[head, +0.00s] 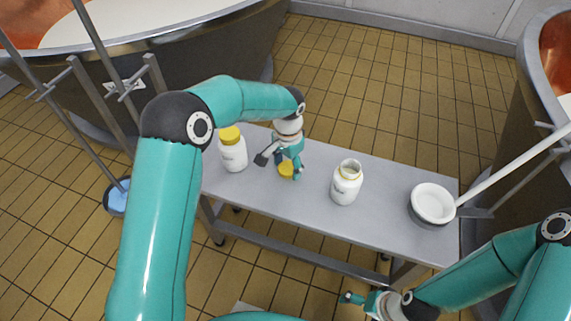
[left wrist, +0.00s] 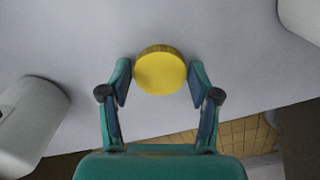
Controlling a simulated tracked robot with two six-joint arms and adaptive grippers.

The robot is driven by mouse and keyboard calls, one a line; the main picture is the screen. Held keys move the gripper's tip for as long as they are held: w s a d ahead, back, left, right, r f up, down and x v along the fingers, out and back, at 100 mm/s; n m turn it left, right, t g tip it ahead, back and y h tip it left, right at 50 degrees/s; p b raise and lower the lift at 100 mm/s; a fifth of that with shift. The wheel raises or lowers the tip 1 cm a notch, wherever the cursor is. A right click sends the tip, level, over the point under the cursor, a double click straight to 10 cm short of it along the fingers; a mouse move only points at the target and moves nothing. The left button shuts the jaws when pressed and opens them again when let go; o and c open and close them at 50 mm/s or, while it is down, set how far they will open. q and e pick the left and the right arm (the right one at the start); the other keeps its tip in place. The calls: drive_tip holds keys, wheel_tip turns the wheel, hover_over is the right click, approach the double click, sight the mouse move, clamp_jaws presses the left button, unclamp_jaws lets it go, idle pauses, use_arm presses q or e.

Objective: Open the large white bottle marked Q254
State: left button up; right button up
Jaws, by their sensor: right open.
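An open white bottle (head: 346,187) without a lid stands upright right of centre on the grey table. Another white bottle (head: 233,155) with a yellow lid on it stands further left. Their labels are too small to read, so I cannot tell which is Q254. A loose yellow lid (head: 286,170) is at the tabletop between the bottles. My left gripper (head: 280,167) points down over this lid. In the left wrist view the lid (left wrist: 160,71) sits between the spread fingers with a gap each side. My right gripper (head: 358,304) is open and empty, low in front of the table.
A pale rod slants down towards the bowl. The tabletop between open bottle and bowl is clear.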

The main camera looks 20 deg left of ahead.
use_arm(q)
drive_tip(key=shift+o, duration=1.2)
